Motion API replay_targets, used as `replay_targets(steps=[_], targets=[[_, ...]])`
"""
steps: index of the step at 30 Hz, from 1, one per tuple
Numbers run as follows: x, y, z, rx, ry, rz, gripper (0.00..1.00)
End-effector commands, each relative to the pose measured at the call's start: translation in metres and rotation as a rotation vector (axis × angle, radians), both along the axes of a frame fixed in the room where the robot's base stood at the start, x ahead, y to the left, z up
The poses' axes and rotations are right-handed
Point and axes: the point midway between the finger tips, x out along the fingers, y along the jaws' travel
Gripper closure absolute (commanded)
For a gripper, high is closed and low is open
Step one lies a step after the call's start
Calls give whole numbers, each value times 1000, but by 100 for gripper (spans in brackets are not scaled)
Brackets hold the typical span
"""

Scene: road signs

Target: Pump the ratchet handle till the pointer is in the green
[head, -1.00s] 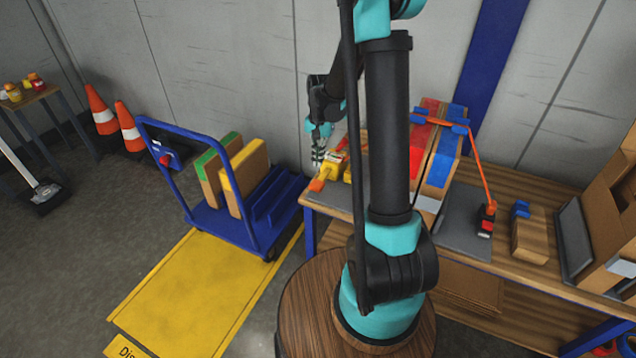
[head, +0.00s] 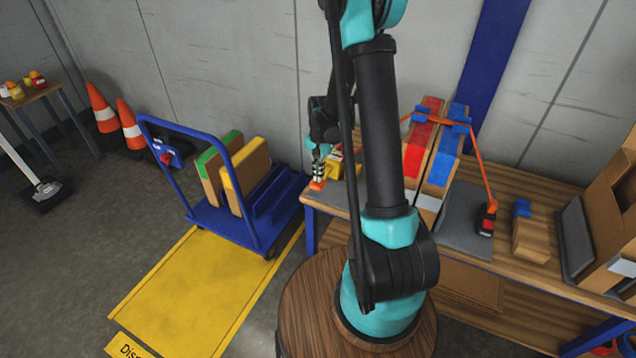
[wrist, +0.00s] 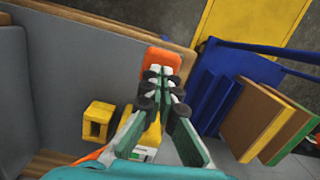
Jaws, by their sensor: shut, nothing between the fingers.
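The ratchet handle has an orange end (head: 317,185) near the left edge of the bench. My gripper (head: 318,176) is shut and empty, its fingertips right at that end. In the wrist view the orange end (wrist: 161,60) shows just beyond my closed fingertips (wrist: 158,76); I cannot tell whether they touch. A yellow part of the ratchet (wrist: 150,138) lies behind and below the fingers, partly hidden. An orange strap (head: 481,172) runs over the red and blue boxes. No pointer or green zone can be made out.
A yellow hollow block (wrist: 97,122) stands on the grey mat beside the ratchet. A blue trolley (head: 247,225) with boxes stands left of the bench (head: 400,238). Open cartons (head: 610,215) are at the bench's right. My arm hides part of the bench.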

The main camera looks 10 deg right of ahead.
Motion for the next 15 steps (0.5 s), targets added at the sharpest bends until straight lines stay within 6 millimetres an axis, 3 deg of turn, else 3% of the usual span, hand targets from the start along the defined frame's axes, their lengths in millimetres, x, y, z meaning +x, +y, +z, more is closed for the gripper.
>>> replay_targets(steps=[10, 15], targets=[[0, 0, -2, 0, 0, 0, 100], [0, 0, -17, 0, 0, 0, 100]])
